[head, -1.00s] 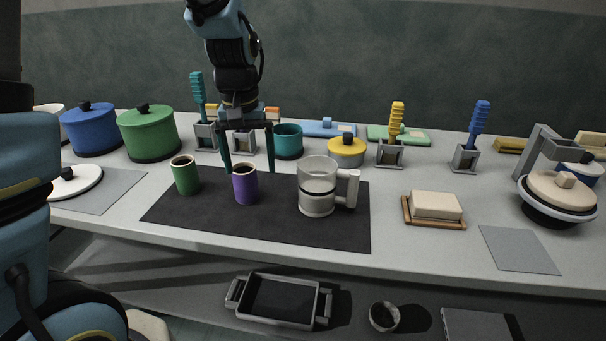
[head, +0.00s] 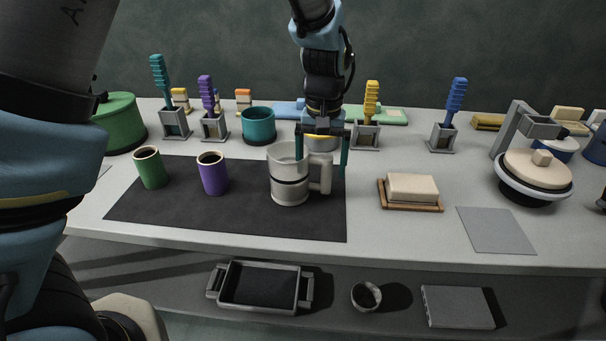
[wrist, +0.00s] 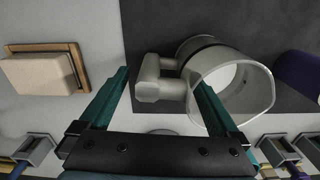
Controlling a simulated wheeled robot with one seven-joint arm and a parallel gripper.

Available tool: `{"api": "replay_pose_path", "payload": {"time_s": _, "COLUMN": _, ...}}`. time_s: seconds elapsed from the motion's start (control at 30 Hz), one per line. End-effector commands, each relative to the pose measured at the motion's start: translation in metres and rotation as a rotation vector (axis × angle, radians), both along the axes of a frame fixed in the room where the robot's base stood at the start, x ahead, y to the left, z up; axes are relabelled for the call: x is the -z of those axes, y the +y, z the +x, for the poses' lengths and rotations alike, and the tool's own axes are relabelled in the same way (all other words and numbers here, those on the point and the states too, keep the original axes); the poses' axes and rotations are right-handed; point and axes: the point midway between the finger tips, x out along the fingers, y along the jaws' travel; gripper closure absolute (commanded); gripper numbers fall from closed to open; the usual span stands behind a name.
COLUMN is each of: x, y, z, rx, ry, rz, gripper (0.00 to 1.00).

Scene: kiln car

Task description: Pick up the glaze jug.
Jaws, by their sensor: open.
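The glaze jug (head: 289,181) is a pale grey, open-topped jug with a dark band and a block handle on its right side. It stands upright on the dark mat (head: 240,217), near the mat's right end. It also shows in the wrist view (wrist: 233,85), with its handle (wrist: 158,80) lying between the lines of the two fingers. My gripper (head: 322,168) is open and empty, fingers pointing down, at the jug's handle side. In the wrist view one finger overlaps the jug's rim in the picture; I cannot tell whether they touch.
A purple cup (head: 213,174) and a green cup (head: 150,168) stand left of the jug. A cream block on a wooden tray (head: 409,206) lies to the right. A yellow pot is partly hidden behind my gripper. Brush holders (head: 365,138) line the back.

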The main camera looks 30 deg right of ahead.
Motion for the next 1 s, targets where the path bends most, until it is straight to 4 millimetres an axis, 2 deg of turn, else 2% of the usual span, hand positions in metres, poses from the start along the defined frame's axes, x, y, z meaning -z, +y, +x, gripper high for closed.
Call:
{"api": "replay_pose_path", "payload": {"time_s": 0.13, "x": 0.010, "y": 0.001, "z": 0.000, "rx": 0.001, "ry": 0.001, "rz": 0.002, "gripper": 0.03}}
{"api": "replay_pose_path", "payload": {"time_s": 0.4, "x": 0.048, "y": 0.001, "z": -0.001, "rx": 0.001, "ry": 0.001, "rz": 0.001, "gripper": 0.03}}
{"api": "replay_pose_path", "payload": {"time_s": 0.7, "x": 0.054, "y": 0.001, "z": -0.001, "rx": 0.001, "ry": 0.001, "rz": -0.002, "gripper": 0.03}}
{"api": "replay_pose_path", "payload": {"time_s": 1.0, "x": 0.054, "y": 0.001, "z": -0.001, "rx": 0.001, "ry": 0.001, "rz": -0.002, "gripper": 0.35}}
